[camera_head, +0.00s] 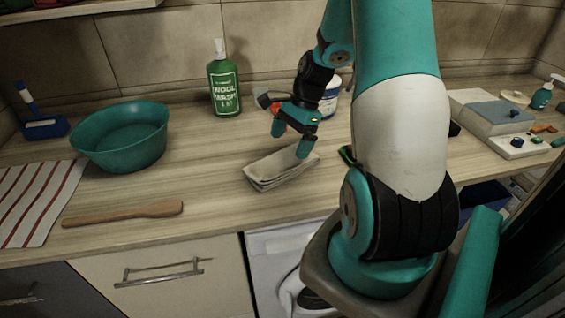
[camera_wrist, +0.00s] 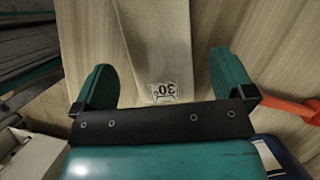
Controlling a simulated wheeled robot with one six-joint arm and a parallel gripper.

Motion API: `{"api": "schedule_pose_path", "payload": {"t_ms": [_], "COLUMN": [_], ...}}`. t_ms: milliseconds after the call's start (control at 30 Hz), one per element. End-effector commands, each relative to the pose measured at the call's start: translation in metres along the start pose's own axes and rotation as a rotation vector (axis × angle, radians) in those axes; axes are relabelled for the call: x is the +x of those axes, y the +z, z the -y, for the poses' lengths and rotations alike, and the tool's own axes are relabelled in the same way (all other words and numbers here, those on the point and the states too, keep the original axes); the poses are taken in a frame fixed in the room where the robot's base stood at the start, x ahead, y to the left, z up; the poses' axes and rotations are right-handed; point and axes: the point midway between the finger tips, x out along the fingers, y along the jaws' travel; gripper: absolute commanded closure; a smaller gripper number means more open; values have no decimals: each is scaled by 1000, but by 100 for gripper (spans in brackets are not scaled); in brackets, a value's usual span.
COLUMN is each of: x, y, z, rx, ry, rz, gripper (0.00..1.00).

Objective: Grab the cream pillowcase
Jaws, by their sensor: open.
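The cream pillowcase (camera_head: 281,168) lies folded in a flat, narrow bundle on the wooden counter, near the front edge in the head view. In the wrist view the pillowcase (camera_wrist: 157,40) runs up and away between the fingers, with a "30°" care label at its near end. My gripper (camera_head: 290,140) is over the pillowcase, pointing down. In the wrist view my gripper (camera_wrist: 165,82) is open, with one teal finger on each side of the cloth. Whether the fingers touch the cloth cannot be told.
A teal basin (camera_head: 124,137) stands at the left, with a green wool wash bottle (camera_head: 224,84) behind. A wooden spatula (camera_head: 123,213) and a striped towel (camera_head: 38,202) lie at the front left. A white tub (camera_head: 329,98) stands behind my gripper.

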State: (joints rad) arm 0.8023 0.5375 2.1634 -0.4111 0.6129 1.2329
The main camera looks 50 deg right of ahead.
Motion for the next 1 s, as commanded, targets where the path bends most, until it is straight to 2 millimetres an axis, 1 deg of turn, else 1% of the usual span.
{"api": "schedule_pose_path", "payload": {"t_ms": [167,400,500,700,733,767,800,867,900,933,1000], "x": [13,48,55,56,56,56,56,56,56,56,55], "y": [1,2,1,1,1,1,1,1,1,1,1], "z": [-2,-4,-4,-4,-4,-4,-4,-4,-4,-4,-3], "rx": [0,0,-1,-1,-1,-1,-1,-1,-1,-1,-1], "ry": [3,3,1,-1,0,-1,-1,-1,-1,0,-1], "rz": [1,1,0,-1,-1,-1,-1,-1,-1,-1,-1], "gripper": [0,0,0,0,2,9,18,32,41,44,44]}}
